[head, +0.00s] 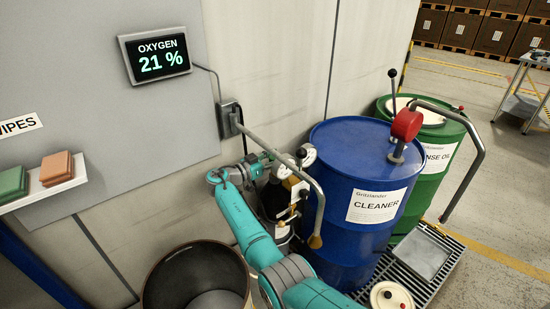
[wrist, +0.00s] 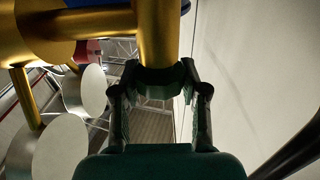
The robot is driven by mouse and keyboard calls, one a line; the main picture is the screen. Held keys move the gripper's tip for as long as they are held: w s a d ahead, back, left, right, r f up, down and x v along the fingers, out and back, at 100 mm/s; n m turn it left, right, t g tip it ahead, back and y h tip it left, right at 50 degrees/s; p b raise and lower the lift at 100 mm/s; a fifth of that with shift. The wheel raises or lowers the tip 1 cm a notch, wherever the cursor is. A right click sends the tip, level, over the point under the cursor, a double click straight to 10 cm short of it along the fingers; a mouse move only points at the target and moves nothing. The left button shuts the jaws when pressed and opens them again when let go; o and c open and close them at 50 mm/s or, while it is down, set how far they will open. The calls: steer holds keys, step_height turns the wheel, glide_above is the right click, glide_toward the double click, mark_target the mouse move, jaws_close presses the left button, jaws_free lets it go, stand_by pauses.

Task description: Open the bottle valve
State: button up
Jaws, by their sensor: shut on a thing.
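In the head view my teal arm reaches to the dark bottle (head: 272,203) by the wall, and my gripper is small and partly hidden there. Brass fittings and pale round gauges (head: 307,155) sit at the bottle's top. How far the valve is turned cannot be seen.
A blue CLEANER drum (head: 345,165) with a red-headed pump (head: 407,124) stands right of the bottle. A green drum (head: 435,165) is behind it. A grey pipe with a brass end (head: 316,241) hangs close to the bottle. An oxygen display (head: 155,53) reads 21 %.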

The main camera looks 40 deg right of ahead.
mark_target(270, 159)
steer(key=shift+m+g, duration=0.9)
steer(key=shift+g, duration=0.5)
steer(key=o, duration=1.2)
steer(key=shift+c, duration=0.2)
steer(key=shift+a, duration=0.1)
steer(key=shift+w+a, duration=0.15)
steer(key=shift+a, duration=1.1)
steer(key=shift+w+a, duration=0.2)
steer(key=shift+a, duration=1)
steer(key=shift+w+a, duration=0.15)
steer(key=shift+a, duration=1.1)
